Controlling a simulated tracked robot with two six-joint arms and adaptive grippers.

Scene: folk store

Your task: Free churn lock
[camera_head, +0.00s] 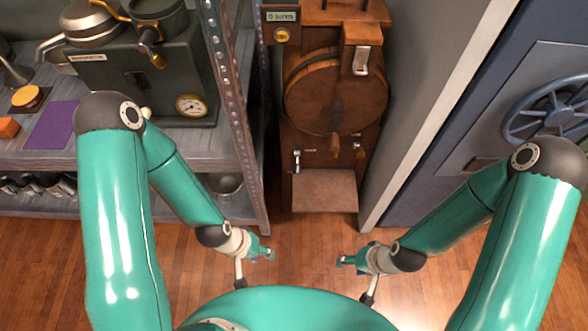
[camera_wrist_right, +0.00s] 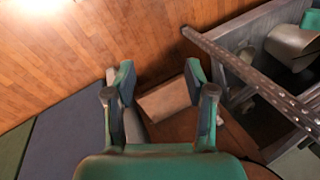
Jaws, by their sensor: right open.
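The wooden churn (camera_head: 335,95) stands upright at the back middle of the head view, with a round drum on its front. A pale metal latch (camera_head: 361,60) sits on a wooden block above the drum; I cannot tell whether it is the lock or how it is set. A small metal lever (camera_head: 297,160) is at the lower left. My left gripper (camera_head: 268,253) is low in front of the churn and empty; its fingers are too small to judge. My right gripper (camera_head: 343,260) is apart from the churn, open and empty; its spread fingers show in the right wrist view (camera_wrist_right: 160,80).
A metal shelf (camera_head: 228,100) with a green machine (camera_head: 150,85) stands close on the left. A blue-grey door with a wheel (camera_head: 550,112) is on the right. A wooden board (camera_head: 325,190) fronts the churn's base. The wooden floor (camera_head: 310,228) before it is clear.

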